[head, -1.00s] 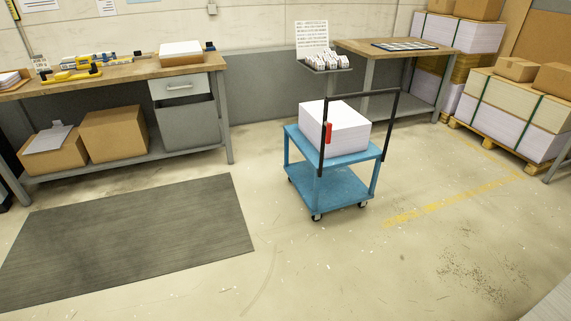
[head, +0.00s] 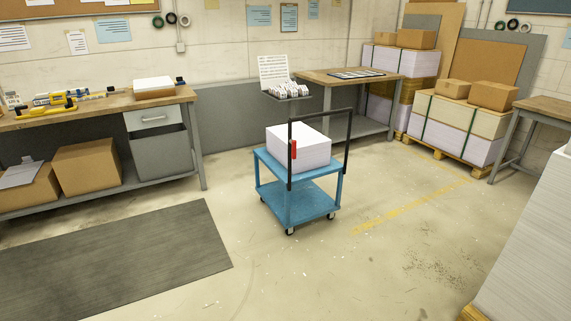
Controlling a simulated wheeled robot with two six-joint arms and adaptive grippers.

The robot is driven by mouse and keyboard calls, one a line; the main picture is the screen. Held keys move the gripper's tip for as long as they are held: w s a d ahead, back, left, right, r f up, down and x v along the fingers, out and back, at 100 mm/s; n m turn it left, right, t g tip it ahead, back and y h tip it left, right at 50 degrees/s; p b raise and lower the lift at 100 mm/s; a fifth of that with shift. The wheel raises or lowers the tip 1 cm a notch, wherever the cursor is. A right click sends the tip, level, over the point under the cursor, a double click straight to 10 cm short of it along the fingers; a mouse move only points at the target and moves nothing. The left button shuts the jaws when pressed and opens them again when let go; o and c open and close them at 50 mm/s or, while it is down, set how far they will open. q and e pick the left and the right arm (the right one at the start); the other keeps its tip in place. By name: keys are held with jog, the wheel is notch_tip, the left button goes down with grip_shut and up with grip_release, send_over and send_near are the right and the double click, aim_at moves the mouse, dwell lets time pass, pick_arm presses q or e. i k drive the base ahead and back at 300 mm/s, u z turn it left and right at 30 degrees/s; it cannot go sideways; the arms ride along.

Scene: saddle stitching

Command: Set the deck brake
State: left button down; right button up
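A blue two-shelf cart (head: 300,207) stands on small casters in the middle of the floor. Its black push handle (head: 348,138) rises on the near right side. A red lever (head: 294,150), which may be the deck brake, is upright on the handle's left post. A stack of white paper (head: 306,143) sits on the cart's top deck; the lower shelf is empty. Neither of my grippers is in the picture.
A workbench (head: 150,97) with a drawer and boxes stands at left. A grey mat (head: 120,262) lies in front of it. A tall paper stack (head: 540,245) is at the near right. Pallets of strapped paper (head: 455,120) stand at back right. The floor around the cart is clear.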

aim_at(294, 143)
jog(key=u, duration=0.55)
jog(key=i, duration=2.2)
jog(key=z, duration=1.5)
jog(key=i, duration=0.5)
jog(key=z, duration=0.5)
